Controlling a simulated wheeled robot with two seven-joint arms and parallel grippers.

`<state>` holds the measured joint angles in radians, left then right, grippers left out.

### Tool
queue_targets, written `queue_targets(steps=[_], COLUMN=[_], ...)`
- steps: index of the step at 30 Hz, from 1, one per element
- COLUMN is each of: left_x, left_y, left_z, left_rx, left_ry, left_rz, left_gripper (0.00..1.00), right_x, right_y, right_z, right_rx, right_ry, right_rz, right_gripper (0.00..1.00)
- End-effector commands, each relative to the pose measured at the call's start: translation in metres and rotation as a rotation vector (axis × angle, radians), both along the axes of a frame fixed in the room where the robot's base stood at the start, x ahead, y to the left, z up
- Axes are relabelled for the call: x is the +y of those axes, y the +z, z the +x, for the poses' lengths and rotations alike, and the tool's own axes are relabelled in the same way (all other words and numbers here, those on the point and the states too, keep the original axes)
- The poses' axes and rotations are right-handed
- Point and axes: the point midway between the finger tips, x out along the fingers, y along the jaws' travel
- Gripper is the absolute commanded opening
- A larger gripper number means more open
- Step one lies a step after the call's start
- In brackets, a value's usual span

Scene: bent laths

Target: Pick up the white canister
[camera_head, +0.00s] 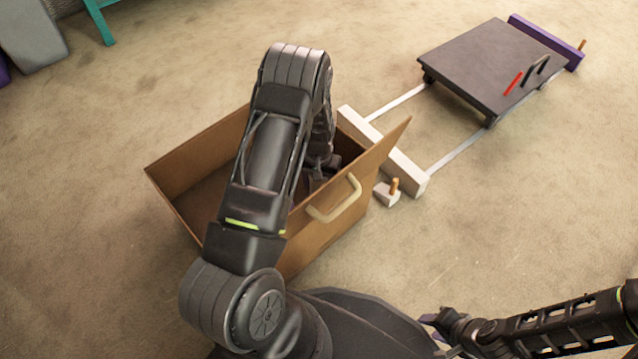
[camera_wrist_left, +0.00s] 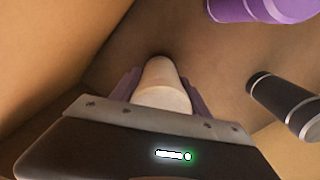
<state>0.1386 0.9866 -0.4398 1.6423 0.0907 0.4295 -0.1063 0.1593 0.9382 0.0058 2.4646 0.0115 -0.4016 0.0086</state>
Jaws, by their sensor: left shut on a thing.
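The white canister (camera_wrist_left: 161,82) is a pale, rounded cylinder in the left wrist view. My left gripper (camera_wrist_left: 161,90) is shut on it, with a purple finger on each side. The canister's lower part is hidden behind the gripper body. In the head view my left arm reaches down into an open brown box (camera_head: 185,165), and the arm and the box wall hide the canister there. My right gripper (camera_head: 434,328) is low at the right in the head view, away from the box. Its finger opening is too small to make out.
In the left wrist view, a purple cylinder (camera_wrist_left: 262,8) and a black canister with a grey band (camera_wrist_left: 284,102) are near my left gripper. The box has a beige handle (camera_head: 336,201). Beyond it, a dark platform (camera_head: 495,65) stands over white rails. A white block (camera_head: 386,194) lies beside the box.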

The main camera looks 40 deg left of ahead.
Motion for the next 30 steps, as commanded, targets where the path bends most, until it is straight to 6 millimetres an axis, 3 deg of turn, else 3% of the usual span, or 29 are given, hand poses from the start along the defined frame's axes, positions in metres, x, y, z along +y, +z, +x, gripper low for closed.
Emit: queue_targets(steps=[15, 30], left_x=[0.000, 0.000], left_y=[0.089, 0.096], left_z=[0.001, 0.000], left_rx=[-0.002, -0.001], left_ry=[0.000, 0.000], left_rz=[0.001, 0.000], left_gripper=[0.01, 0.01], right_x=[-0.001, -0.001], right_y=[0.042, 0.044], right_z=[-0.006, -0.007], right_rx=[0.017, 0.021], right_ry=[0.008, 0.010], right_rz=[0.003, 0.004], right_gripper=[0.36, 0.36])
